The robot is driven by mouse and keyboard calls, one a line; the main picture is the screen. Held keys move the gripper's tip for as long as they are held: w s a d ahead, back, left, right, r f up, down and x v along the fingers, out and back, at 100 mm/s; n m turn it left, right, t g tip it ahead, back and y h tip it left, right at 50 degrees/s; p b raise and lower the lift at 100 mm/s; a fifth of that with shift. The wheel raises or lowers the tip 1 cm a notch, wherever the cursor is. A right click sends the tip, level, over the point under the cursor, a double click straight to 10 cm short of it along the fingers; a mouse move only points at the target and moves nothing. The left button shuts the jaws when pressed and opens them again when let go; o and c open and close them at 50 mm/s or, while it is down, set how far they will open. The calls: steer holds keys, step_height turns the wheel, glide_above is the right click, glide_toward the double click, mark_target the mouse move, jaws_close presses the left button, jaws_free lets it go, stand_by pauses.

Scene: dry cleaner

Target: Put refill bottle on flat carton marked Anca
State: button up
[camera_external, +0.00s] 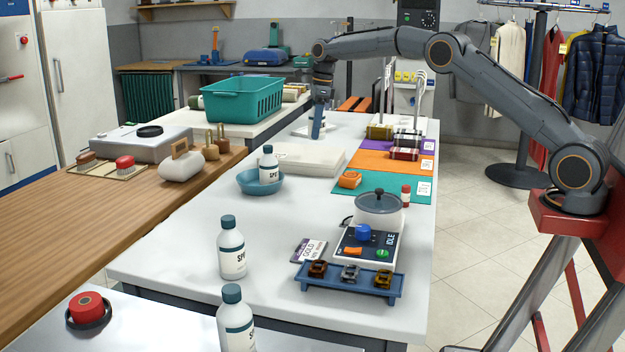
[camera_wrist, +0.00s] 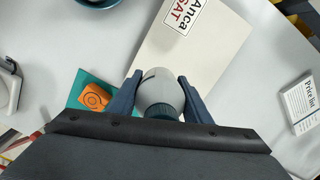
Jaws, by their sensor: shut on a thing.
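My gripper (camera_external: 318,130) is over the far part of the white table, just beyond the flat carton. In the wrist view its two blue fingers (camera_wrist: 160,100) are shut on a refill bottle (camera_wrist: 165,82), pale grey-white with a dark teal cap. The cap faces the camera. In the external view the held bottle is mostly hidden and hard to make out. The flat carton (camera_external: 296,157) is off-white and lies flat on the table. In the wrist view the carton (camera_wrist: 205,62) carries a label reading "Anca" and "SAT", and the bottle overlaps its near edge in the picture.
Another bottle (camera_external: 268,167) stands in a blue bowl (camera_external: 247,184) beside the carton. Two more bottles (camera_external: 232,252) (camera_external: 236,325) stand nearer the camera. Coloured mats (camera_external: 378,190) with small goods lie right of the carton. A price card (camera_wrist: 302,102) shows in the wrist view.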

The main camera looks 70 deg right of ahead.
steer(key=shift+f+p, duration=0.45)
steer(key=shift+f, duration=2.6)
steer(key=shift+f, duration=0.15)
steer(key=o, duration=1.3)
steer(key=shift+c, duration=0.2)
steer(key=r, duration=0.4)
steer(key=s+r+b, duration=0.1)
steer(key=r, duration=0.7)
steer(key=shift+s+d+b, duration=0.3)
steer(key=shift+s+d, duration=0.05)
